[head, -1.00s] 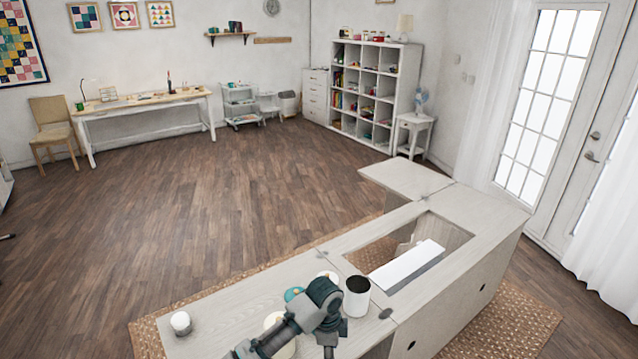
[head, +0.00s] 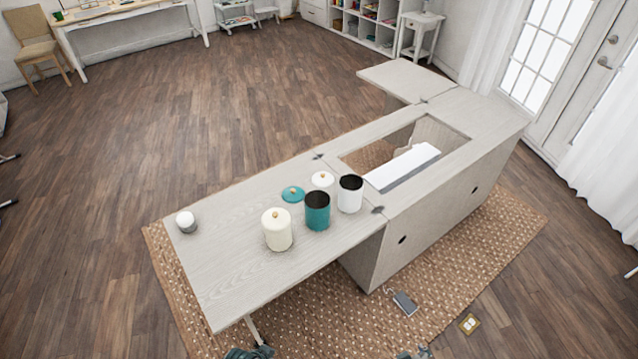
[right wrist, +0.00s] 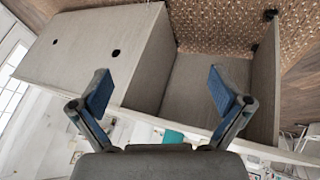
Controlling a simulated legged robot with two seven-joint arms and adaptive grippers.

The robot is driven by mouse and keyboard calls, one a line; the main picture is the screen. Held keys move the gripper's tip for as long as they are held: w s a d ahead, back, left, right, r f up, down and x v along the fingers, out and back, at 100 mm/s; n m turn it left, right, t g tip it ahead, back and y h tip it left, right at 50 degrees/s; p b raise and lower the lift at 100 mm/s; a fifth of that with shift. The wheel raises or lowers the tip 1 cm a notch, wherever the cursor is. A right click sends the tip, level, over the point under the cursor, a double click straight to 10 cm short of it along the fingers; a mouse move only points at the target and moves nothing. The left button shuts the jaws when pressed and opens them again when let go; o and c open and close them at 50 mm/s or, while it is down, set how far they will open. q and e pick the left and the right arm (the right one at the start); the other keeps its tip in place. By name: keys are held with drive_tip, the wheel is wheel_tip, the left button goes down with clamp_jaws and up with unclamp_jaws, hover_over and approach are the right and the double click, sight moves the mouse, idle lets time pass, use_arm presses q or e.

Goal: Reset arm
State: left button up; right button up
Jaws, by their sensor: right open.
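My right gripper (right wrist: 160,88) is open and empty in the right wrist view, its two blue-padded fingers wide apart. Beyond it that view shows the pale wooden cabinet, tilted, and the woven rug. In the head view, small dark parts of my own arms show at the bottom edge, in front of the sewing cabinet (head: 250,225). No fingers can be made out there, and my left gripper is not seen.
On the cabinet top stand a cream lidded canister (head: 277,230), an open teal canister (head: 317,212), an open white canister (head: 350,194), a teal lid (head: 293,194), a white lid (head: 322,179) and a small white jar (head: 186,221). A pedal (head: 405,303) lies on the rug.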

use_arm(q)
drive_tip(key=s+a+n+y, duration=0.2)
drive_tip(key=s+a+n, duration=0.1)
drive_tip(key=s+a, duration=0.65)
use_arm(e)
drive_tip(key=s+a+m+g+y, duration=0.1)
drive_tip(key=s+a+m+g, duration=0.25)
drive_tip(key=s, duration=0.55)
use_arm(q)
wheel_tip(320, 180, down, 28)
drive_tip(key=s+g, duration=0.1)
drive_tip(key=s, duration=0.1)
drive_tip(key=shift+s+d+f+y, duration=0.15)
drive_tip(key=shift+s+d+y, duration=0.1)
drive_tip(key=shift+d+y, duration=0.05)
use_arm(e)
drive_tip(key=s+f, duration=0.2)
drive_tip(key=f, duration=1.3)
drive_tip(key=s+d+f+g, duration=0.1)
drive_tip(key=s+f, duration=0.1)
drive_tip(key=f, duration=1.3)
drive_tip(key=shift+d, duration=0.25)
